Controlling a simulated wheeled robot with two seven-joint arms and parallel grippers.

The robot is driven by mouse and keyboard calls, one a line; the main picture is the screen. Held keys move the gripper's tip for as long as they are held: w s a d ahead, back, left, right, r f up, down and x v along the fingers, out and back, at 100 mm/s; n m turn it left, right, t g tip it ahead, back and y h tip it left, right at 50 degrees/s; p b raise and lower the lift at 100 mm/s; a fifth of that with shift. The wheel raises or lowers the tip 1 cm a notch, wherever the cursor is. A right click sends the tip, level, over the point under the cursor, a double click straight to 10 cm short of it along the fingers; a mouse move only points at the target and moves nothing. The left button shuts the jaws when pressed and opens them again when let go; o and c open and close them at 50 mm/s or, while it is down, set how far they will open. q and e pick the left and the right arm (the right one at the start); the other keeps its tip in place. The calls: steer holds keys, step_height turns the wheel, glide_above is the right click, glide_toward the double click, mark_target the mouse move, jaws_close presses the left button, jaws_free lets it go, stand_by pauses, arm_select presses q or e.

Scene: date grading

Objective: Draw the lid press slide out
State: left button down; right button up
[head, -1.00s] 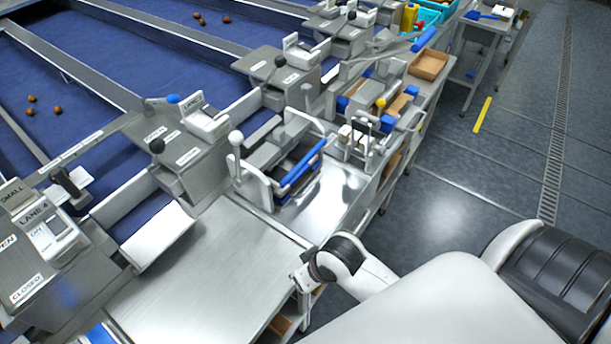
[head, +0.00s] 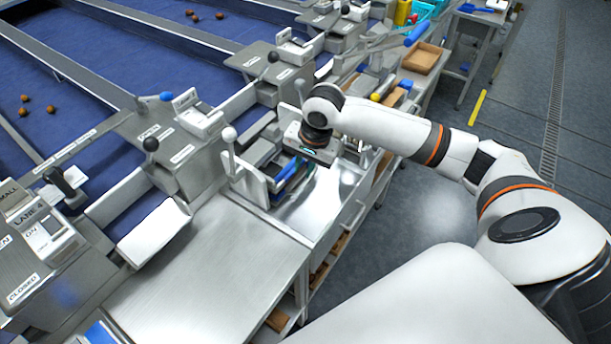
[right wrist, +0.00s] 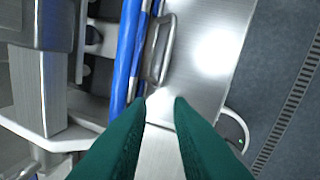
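The lid press (head: 262,170) stands on the steel bench, with a white-knobbed lever at its left. Its blue bar (head: 288,170) is partly hidden by my right gripper (head: 308,156), which is above the press's front. In the right wrist view, the blue bar (right wrist: 126,55) runs up the picture, and beside it is a metal loop handle (right wrist: 160,50), probably the slide's. The green fingers of my right gripper (right wrist: 162,100) are apart with nothing between them. Their tips show just below the handle, and I cannot tell the height gap. My left gripper is not in view.
Bare steel bench top (head: 200,265) lies at the front left. A lane control box (head: 45,235) is at the far left. A wooden tray (head: 425,58) stands on the bench at the back right. Open floor (head: 430,210) lies right of the bench.

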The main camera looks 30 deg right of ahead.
mark_target(304, 182)
steer(key=d+r+m, duration=0.3)
steer(key=x, duration=0.4)
steer(key=p+x, duration=0.1)
steer(key=x, duration=0.7)
steer(key=shift+w+d+f, duration=0.1)
steer(key=shift+w+d, duration=0.05)
steer(key=shift+w, duration=0.2)
jaws_close()
